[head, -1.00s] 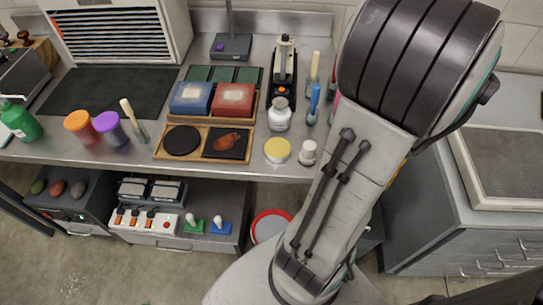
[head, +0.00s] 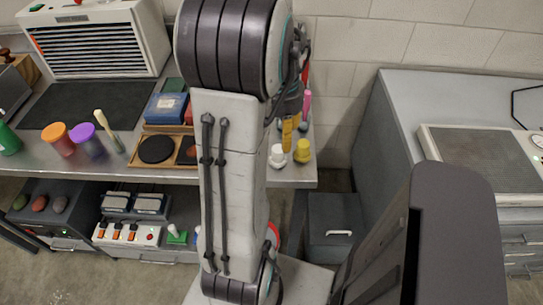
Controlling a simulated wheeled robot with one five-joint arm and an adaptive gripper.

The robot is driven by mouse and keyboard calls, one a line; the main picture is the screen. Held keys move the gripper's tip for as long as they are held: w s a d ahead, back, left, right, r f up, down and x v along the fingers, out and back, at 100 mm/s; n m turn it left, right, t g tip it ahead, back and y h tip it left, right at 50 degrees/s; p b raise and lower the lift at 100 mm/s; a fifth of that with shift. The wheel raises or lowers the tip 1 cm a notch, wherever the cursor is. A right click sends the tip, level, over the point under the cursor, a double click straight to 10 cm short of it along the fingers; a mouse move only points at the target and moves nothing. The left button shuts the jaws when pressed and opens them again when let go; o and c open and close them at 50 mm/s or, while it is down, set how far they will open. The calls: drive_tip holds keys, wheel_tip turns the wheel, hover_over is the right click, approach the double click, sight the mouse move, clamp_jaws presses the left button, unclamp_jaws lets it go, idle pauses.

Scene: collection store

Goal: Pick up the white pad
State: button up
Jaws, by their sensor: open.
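The white pad (head: 277,156) looks like a small white knob-topped piece, upright on the steel bench near its front edge, just right of my arm. A similar yellow piece (head: 303,151) stands close to its right. My gripper (head: 289,118) appears partly behind my elbow, with a yellow-orange part pointing down above and behind the white pad in the picture. It looks apart from the pad, but the depth is hard to judge. The fingers are mostly hidden, and I see nothing held.
A pink-handled tool (head: 306,104) stands behind the pads. Orange (head: 58,139) and purple (head: 85,141) cups, a black disc (head: 156,149) in a wooden tray and a blue box (head: 165,107) lie left of my arm. A grey cabinet (head: 405,110) stands right, past a floor gap.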

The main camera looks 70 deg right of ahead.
sight(278, 150)
drive_tip(key=shift+w+a+f, duration=0.1)
drive_tip(key=shift+w+f, duration=0.05)
drive_tip(key=shift+f, duration=1.45)
drive_tip(key=shift+w+f, duration=0.15)
drive_tip(key=shift+f, duration=1.45)
drive_tip(key=c, duration=1.2)
